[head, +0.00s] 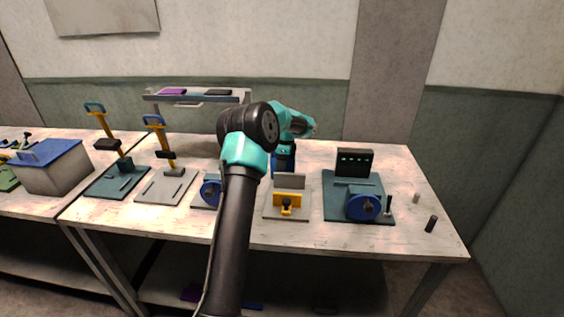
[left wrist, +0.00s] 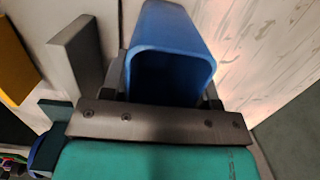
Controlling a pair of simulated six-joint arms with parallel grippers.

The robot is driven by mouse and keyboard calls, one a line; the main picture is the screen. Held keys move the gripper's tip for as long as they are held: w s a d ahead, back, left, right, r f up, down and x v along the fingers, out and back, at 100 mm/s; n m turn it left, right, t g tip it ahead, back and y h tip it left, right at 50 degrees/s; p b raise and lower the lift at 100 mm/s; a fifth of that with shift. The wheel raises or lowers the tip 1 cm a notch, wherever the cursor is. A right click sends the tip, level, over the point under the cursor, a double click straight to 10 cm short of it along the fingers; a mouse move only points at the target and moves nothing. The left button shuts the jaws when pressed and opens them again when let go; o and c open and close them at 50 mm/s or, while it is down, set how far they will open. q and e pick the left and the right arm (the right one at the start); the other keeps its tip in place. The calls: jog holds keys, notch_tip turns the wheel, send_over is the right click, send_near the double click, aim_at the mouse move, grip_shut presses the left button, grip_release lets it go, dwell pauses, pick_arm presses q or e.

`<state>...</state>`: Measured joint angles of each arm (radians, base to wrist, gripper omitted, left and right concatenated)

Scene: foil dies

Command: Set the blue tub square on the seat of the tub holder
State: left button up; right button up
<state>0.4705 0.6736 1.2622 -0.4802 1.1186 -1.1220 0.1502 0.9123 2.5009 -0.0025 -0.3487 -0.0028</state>
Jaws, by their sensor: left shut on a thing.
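The blue tub (head: 283,164) is in the jaws of my left gripper (head: 284,149), over the table behind a grey fixture. In the left wrist view the tub (left wrist: 176,40) sits between the two fingers of the gripper (left wrist: 167,92); its open hollow faces the camera. The fixture, which looks like the tub holder (head: 272,211), has a grey base, an upright grey plate (head: 290,181) and a yellow clamp (head: 288,201) in front. The upright plate also shows beside the tub in the left wrist view (left wrist: 79,52). I cannot tell whether the tub touches the table. My right gripper is not in view.
A dark green fixture (head: 341,203) with a black panel and blue wheel stands to the right. Small pegs (head: 431,224) stand near the right edge. Two lever fixtures (head: 166,187) and a blue-lidded box (head: 60,174) are left. A raised shelf (head: 238,97) stands behind.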

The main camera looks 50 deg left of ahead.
pick_arm(q)
jog(key=shift+f, duration=0.1)
jog(key=o, duration=0.9)
notch_tip(320, 180, up, 12)
jog(key=w+d, duration=0.1)
jog(key=shift+o, duration=0.5)
